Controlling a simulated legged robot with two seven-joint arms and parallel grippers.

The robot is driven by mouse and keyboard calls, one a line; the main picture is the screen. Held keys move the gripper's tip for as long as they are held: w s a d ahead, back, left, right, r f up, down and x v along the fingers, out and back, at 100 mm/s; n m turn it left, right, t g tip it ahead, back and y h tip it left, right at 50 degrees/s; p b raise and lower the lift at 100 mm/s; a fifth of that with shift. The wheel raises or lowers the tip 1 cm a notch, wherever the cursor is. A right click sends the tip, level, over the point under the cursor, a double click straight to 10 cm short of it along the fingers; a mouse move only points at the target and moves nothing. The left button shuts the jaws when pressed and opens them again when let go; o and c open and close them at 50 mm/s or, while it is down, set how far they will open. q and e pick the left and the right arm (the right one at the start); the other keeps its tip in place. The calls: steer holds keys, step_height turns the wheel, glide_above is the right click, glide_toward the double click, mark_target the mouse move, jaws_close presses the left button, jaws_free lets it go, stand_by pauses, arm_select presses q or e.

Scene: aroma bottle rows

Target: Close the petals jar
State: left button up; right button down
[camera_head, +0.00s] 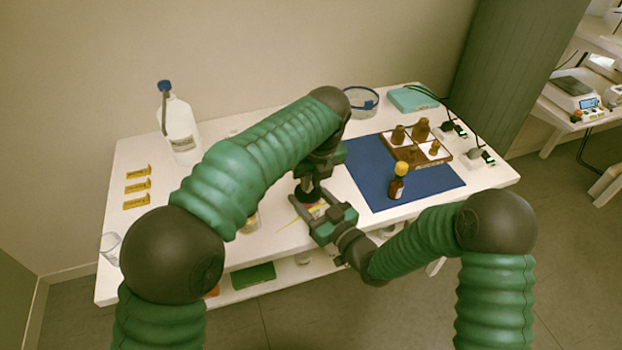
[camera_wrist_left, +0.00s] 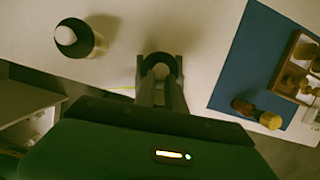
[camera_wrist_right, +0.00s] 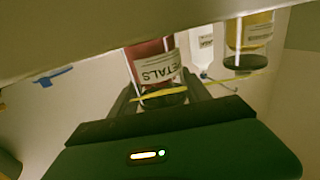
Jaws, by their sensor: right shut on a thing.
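The petals jar (camera_wrist_right: 150,62), clear with red contents and a "PETALS" label, stands between my right gripper's fingers (camera_wrist_right: 160,95); that view looks upside down. My right gripper (camera_head: 318,212) is shut on it over the table's front part. My left gripper (camera_head: 312,180) is directly above. In the left wrist view, a dark round lid (camera_wrist_left: 161,62) with a paler middle is at my left fingertips (camera_wrist_left: 161,82). Whether those fingers grip it is unclear, and the lid's contact with the jar's rim is hidden.
A second jar (camera_wrist_right: 250,35) with yellow contents and a dark lid stands nearby; my left arm mostly hides it in the head view. A blue mat (camera_head: 430,180) holds an amber bottle (camera_head: 397,186) and a wooden rack (camera_head: 408,152). A large bottle (camera_head: 178,125) stands back left.

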mark_target(313, 199)
arm_select(q)
steer(key=shift+f, duration=0.1)
steer(key=v, duration=0.4)
arm_select(e)
steer(key=shift+c, duration=2.1)
jaws_free()
arm_select(q)
step_height(313, 199, up, 4)
steer(key=p, duration=0.3)
steer(key=shift+p, duration=0.4)
arm_select(e)
steer(key=v, duration=1.7)
